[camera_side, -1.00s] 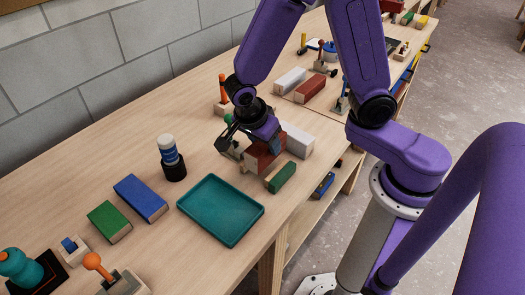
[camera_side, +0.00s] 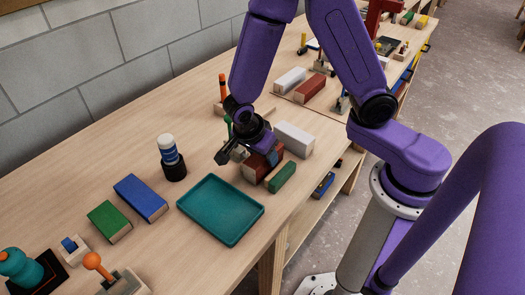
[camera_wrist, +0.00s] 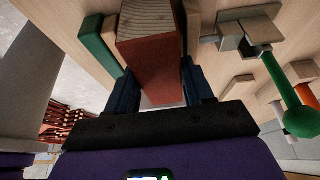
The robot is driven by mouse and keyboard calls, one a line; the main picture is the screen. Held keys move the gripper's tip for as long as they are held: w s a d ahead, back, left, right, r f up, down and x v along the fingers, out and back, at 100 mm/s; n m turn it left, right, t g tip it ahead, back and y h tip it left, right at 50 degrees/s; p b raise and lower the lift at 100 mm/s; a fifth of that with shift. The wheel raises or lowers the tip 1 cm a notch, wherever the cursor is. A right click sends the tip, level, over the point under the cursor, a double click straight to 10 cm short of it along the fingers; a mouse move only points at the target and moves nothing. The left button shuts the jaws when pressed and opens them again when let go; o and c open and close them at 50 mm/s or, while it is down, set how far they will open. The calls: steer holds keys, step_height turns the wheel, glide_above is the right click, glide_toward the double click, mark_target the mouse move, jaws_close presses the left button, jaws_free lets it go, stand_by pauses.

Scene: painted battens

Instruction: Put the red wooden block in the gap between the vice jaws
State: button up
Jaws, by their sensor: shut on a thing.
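The red wooden block (camera_side: 254,168) is held by my gripper (camera_side: 271,156) low over the bench, beside a green block (camera_side: 281,178). In the wrist view the red block (camera_wrist: 150,55) lies between the two blue fingers of my gripper (camera_wrist: 161,90), its end grain facing away from the gripper. Tan wooden strips flank it there, left (camera_wrist: 111,36) and right (camera_wrist: 192,24); they look like vice jaws.
A white block (camera_side: 294,139) stands close behind the red one. A teal tray (camera_side: 205,232) lies in front. Blue (camera_side: 140,198) and green (camera_side: 109,221) blocks and a dark cup (camera_side: 174,170) are farther left. An orange-knobbed tool (camera_side: 222,88) stands behind.

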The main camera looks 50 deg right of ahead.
steer(key=shift+f, duration=0.35)
steer(key=o, duration=1.2)
steer(key=shift+o, duration=0.2)
steer(key=shift+r, duration=0.1)
